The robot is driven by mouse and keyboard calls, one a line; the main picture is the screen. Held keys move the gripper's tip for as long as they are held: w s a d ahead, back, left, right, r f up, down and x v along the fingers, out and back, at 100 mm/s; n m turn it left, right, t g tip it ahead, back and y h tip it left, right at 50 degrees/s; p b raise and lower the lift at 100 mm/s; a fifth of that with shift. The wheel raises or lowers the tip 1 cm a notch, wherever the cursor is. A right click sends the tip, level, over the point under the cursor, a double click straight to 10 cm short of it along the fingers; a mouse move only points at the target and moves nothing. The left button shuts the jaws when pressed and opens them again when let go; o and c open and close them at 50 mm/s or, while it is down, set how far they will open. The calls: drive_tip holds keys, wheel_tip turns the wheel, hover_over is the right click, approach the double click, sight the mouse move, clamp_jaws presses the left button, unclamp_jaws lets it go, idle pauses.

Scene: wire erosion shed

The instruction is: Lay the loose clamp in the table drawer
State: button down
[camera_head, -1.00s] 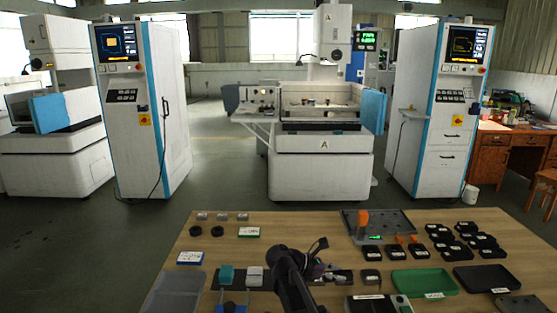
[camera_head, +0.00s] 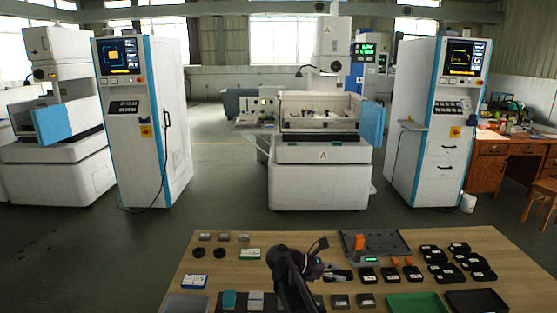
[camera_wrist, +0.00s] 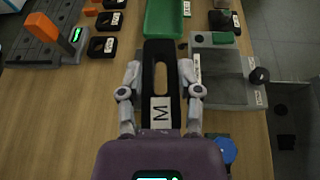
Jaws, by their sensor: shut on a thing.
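My gripper (camera_wrist: 159,75) is shut on a long black slotted piece (camera_wrist: 158,60) with a white label marked M, in the middle of the wrist view. This looks like the loose clamp. One finger lies along each side, and its near end runs back toward my wrist. In the head view my gripper (camera_head: 322,270) is small and dark over the table's near part, and the drawer cannot be made out.
A green tray (camera_wrist: 165,17) lies beyond the clamp, with a black tray (camera_head: 478,301) beside it in the head view. A grey plate (camera_head: 376,243) with an orange post and several small black blocks (camera_head: 460,262) stand nearby. Bare wood (camera_wrist: 60,120) lies left of my gripper.

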wheel_tip(320, 180, up, 8)
drive_tip(key=p, duration=0.7)
drive_tip(key=f+n+t+b, duration=0.1)
drive_tip(key=f+b, duration=0.5)
drive_tip(key=d+f+n+t+b, duration=0.1)
drive_tip(key=f+t+b, duration=0.1)
drive_tip(key=f+b, duration=0.5)
drive_tip(key=d+f+n+t+y+b, duration=0.1)
drive_tip(key=f+b, duration=0.5)
drive_tip(key=shift+s+f+n+b, duration=0.1)
drive_tip(key=shift+f+n+b, duration=0.2)
drive_tip(key=shift+n+b, duration=0.1)
drive_tip(key=shift+a, duration=0.1)
drive_tip(key=w, duration=0.5)
drive_tip(key=w+f+b, duration=0.1)
drive_tip(key=w, duration=1)
drive_tip(key=shift+d+f, duration=0.25)
drive_tip(key=shift+b, duration=0.3)
drive_tip(key=shift+f+b, duration=1.7)
drive_tip(key=shift+f, duration=0.05)
drive_tip(key=shift+f, duration=0.2)
